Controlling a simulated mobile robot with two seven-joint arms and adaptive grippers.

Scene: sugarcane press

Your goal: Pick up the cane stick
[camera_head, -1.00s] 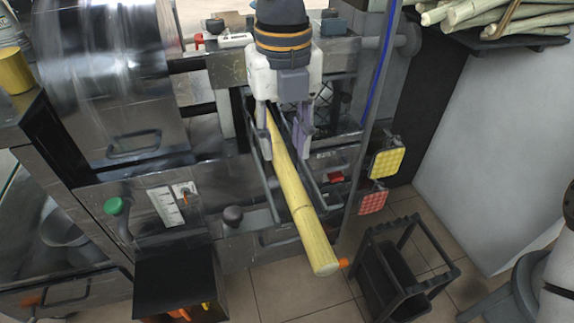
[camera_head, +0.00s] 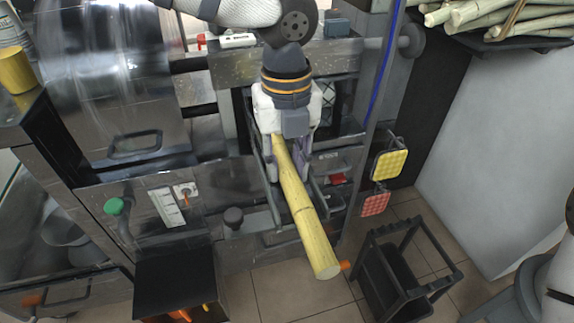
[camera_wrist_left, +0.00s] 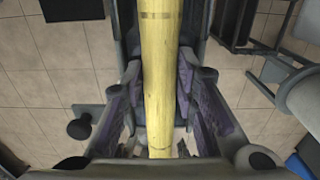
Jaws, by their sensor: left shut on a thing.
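The cane stick (camera_head: 304,218) is a long pale yellow stalk in the head view. It slants from my left gripper down to the right, its lower end out beyond the machine's front. My left gripper (camera_head: 289,172) is around its upper part, with a purple-padded finger on each side. In the left wrist view the cane stick (camera_wrist_left: 160,75) runs upright through the middle, between the purple fingers of the left gripper (camera_wrist_left: 160,92). The gripper is shut on it. The slotted metal tray (camera_head: 262,195) of the press lies under the stick. My right gripper is not in view.
More cane stalks (camera_head: 470,14) lie on a dark shelf at the top right. A black stool-like stand (camera_head: 408,265) is on the tiled floor at the lower right. Yellow (camera_head: 390,163) and red (camera_head: 375,203) pads hang right of the tray. A dark box (camera_head: 178,285) stands at lower left.

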